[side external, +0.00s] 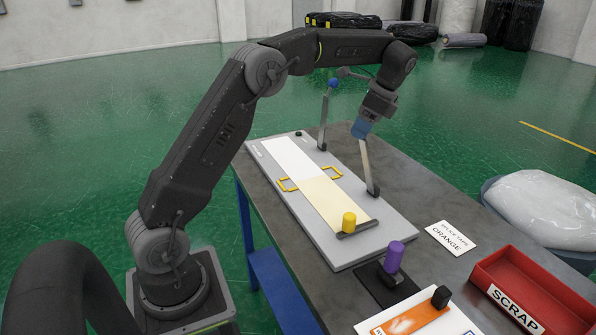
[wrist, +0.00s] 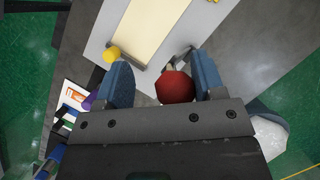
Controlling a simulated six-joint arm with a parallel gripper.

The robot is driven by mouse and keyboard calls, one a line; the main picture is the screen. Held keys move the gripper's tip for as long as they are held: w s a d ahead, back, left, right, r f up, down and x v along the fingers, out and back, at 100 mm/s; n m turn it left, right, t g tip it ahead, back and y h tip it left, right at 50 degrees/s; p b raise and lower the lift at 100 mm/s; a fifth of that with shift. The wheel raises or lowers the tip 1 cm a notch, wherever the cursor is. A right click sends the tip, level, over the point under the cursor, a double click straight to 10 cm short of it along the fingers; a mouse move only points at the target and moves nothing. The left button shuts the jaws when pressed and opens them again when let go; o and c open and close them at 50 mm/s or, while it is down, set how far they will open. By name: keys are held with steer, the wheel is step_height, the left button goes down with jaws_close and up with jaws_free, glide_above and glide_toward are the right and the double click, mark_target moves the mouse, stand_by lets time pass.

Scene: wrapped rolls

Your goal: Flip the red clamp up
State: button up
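The red clamp's knob (wrist: 174,87) shows in the wrist view between my gripper's two blue fingers. My gripper (side external: 361,129) is open around it, with a clear gap on the left of the knob and a narrow one on the right. In the side view the fingers hide the knob. The red clamp's metal lever (side external: 369,168) stands steeply raised at the right edge of the grey board, its top leaning slightly left. The blue-knobbed clamp (side external: 333,84) stands upright at the far end. The yellow-knobbed clamp (side external: 349,222) has its bar lying across the near end of the pale strip.
A red scrap bin (side external: 535,285) is at right.

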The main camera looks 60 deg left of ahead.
steer(key=s+f, duration=0.5)
steer(key=f, duration=0.1)
steer(key=s+f, duration=1.1)
steer(key=f, duration=0.1)
steer(key=shift+s+f, duration=0.25)
steer(key=shift+s, duration=0.15)
steer(key=shift+w+f, duration=0.1)
steer(key=shift+f, duration=0.2)
steer(key=s+v, duration=0.1)
steer(key=v, duration=1.3)
steer(key=s+d+r+n+t+h, duration=0.2)
steer(key=s+d+r+n+t, duration=0.4)
steer(key=s+d, duration=0.4)
steer(key=shift+r, duration=0.5)
steer(key=shift+w+a, duration=0.1)
